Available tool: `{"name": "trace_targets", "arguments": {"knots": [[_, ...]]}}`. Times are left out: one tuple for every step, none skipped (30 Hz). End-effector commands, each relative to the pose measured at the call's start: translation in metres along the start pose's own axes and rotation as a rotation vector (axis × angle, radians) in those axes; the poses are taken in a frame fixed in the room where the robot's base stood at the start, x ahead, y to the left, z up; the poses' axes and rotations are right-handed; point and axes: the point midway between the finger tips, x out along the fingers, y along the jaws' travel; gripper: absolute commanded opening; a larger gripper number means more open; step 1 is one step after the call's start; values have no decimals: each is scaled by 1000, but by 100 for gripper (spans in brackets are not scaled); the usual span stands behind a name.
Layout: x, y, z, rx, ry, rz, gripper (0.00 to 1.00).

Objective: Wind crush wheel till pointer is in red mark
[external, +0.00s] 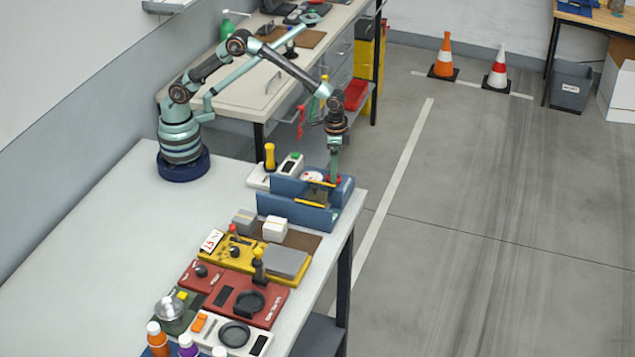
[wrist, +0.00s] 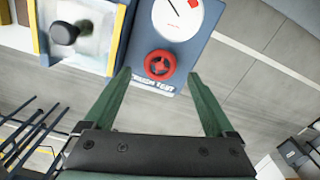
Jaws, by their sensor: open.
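The red crush wheel (wrist: 160,64) sits on the blue crush tester (wrist: 206,42), above a label whose readable part says "TEST". My gripper (wrist: 159,73) is open, with one green finger on each side of the wheel in the wrist view. I cannot tell whether the fingers touch it or how high they are above it. The white dial (wrist: 172,24) is cut off by the top edge. Its red mark (wrist: 193,3) is at the right, and a thin dark pointer (wrist: 173,8) lies left of the mark, apart from it. In the external view my gripper (external: 333,178) points down over the tester (external: 285,213).
Left of the wheel is a clear-looking chamber with a dark round knob (wrist: 64,33) and yellow edges. A yellow-handled device (external: 269,157), a yellow panel (external: 240,256) and a red panel (external: 225,290) share the table (external: 90,240). The table's left part is clear.

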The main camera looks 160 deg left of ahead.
Motion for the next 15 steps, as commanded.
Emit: {"name": "trace_targets", "arguments": {"knots": [[9,0,1,0,-5,-1,90],[13,0,1,0,-3,-1,90],[17,0,1,0,-3,-1,90],[20,0,1,0,-3,-1,90],[23,0,1,0,-3,-1,90],[26,0,0,0,-1,0,90],[27,0,0,0,-1,0,90],[28,0,0,0,-1,0,90],[30,0,0,0,-1,0,90],[31,0,0,0,-1,0,90],[31,0,0,0,-1,0,90],[31,0,0,0,-1,0,90],[31,0,0,0,0,0,90],[31,0,0,0,0,0,90],[31,0,0,0,0,0,90]]}}
